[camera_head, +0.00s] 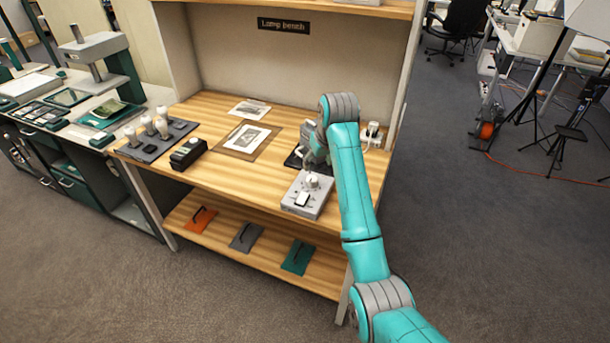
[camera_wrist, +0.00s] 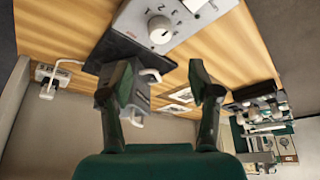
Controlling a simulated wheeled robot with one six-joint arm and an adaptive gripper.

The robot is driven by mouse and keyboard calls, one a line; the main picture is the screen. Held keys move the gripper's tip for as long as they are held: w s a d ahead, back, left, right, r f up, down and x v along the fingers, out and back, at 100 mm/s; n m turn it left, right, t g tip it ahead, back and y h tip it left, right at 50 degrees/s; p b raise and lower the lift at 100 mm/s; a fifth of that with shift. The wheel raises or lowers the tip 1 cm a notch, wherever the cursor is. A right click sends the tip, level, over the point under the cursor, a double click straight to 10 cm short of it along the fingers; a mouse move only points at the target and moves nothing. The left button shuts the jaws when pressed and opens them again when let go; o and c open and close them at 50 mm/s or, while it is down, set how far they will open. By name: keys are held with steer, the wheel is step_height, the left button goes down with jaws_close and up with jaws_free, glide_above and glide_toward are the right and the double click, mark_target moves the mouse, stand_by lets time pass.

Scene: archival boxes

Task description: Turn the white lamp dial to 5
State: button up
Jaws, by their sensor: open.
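The white dial (camera_head: 313,181) is a round knob on top of a pale grey box (camera_head: 321,205) near the bench's front right. In the wrist view the dial (camera_wrist: 161,30) shows at the top, with dark marks around it on the panel (camera_wrist: 135,20); its setting is too small to read. My gripper (camera_wrist: 160,72) is open and empty, its two dark green fingers apart. The dial lies beyond the fingertips and is not between them. In the head view my gripper is largely hidden behind my arm, near the box's far side.
A white rocker-like switch (camera_head: 302,199) sits on the same box. A grey device on a dark base (camera_head: 293,160) stands behind it. A framed print (camera_head: 247,138), a black box (camera_head: 188,153) and a tray of bulbs (camera_head: 150,148) lie left. A socket with plugs (camera_head: 374,131) is at right.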

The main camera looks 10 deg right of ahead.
mark_target(312, 178)
steer(key=x, duration=1)
steer(key=shift+a+f, duration=0.1)
steer(key=shift+f, duration=0.05)
steer(key=c, duration=1.2)
